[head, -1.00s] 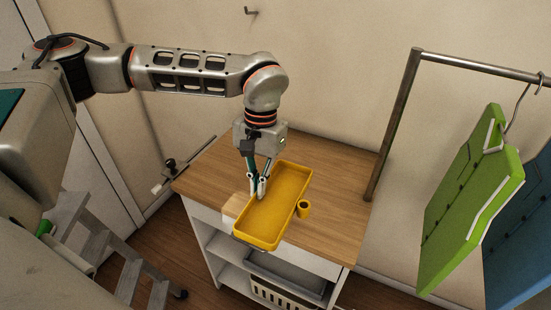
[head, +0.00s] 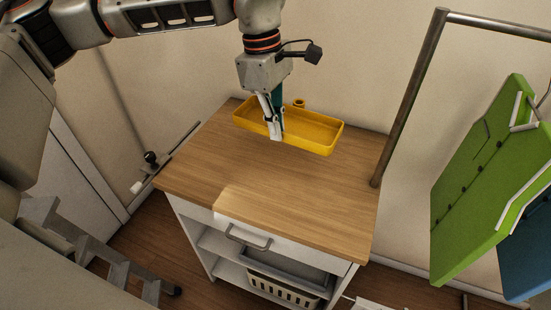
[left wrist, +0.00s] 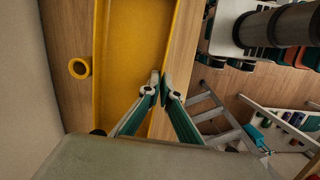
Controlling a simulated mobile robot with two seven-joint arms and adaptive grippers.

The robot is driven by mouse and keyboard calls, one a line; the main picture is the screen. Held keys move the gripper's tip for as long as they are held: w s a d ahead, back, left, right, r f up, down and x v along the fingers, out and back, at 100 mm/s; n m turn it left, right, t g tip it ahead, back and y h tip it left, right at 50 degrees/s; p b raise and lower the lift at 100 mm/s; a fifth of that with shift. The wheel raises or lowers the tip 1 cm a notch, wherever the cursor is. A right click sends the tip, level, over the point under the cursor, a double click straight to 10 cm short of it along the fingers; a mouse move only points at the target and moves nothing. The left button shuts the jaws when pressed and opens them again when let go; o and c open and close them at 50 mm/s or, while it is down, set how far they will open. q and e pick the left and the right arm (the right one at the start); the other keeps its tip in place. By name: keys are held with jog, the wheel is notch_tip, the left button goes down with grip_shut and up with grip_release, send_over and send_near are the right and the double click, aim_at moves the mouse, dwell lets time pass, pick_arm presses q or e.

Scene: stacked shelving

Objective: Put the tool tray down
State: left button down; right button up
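The yellow tool tray (head: 315,132) is over the back of the wooden cabinet top, long side roughly along the wall. A yellow ring-shaped cup sticks out from its far side (head: 298,103). My left gripper (head: 276,136) points down at the tray's near long wall, its fingers closed together on that wall. In the left wrist view the fingertips (left wrist: 162,86) meet at the wall of the tray (left wrist: 135,45), and the ring (left wrist: 79,68) shows at the left. I cannot tell whether the tray's base touches the wood. My right gripper is not in view.
The front of the cabinet top (head: 290,205) is clear. A metal rail (head: 410,95) stands at its right, with green (head: 490,165) and blue hanging panels beyond. A wall is close behind the tray. Grey steps (head: 90,250) stand at the lower left.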

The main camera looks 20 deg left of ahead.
pick_arm(q)
jog(key=d+n, duration=0.1)
jog(key=n, duration=0.1)
jog(key=d+r+n+b, duration=0.1)
jog(key=n, duration=0.1)
jog(key=w+d+r+n+t, duration=0.1)
jog(key=n, duration=0.2)
jog(key=shift+b, duration=0.4)
jog(key=n, duration=0.1)
jog(key=d+n, duration=0.1)
jog(key=shift+d+r+n+t+y, duration=0.1)
jog(key=shift+r+n+t+y, duration=0.2)
jog(key=shift+r+n, duration=0.1)
jog(key=shift+f, duration=0.25)
send_over(295, 190)
jog(key=f, duration=1.4)
jog(key=shift+s+a+f, duration=0.1)
jog(key=shift+s+a, duration=0.05)
jog(key=shift+a, duration=0.1)
jog(key=shift+f, duration=2.6)
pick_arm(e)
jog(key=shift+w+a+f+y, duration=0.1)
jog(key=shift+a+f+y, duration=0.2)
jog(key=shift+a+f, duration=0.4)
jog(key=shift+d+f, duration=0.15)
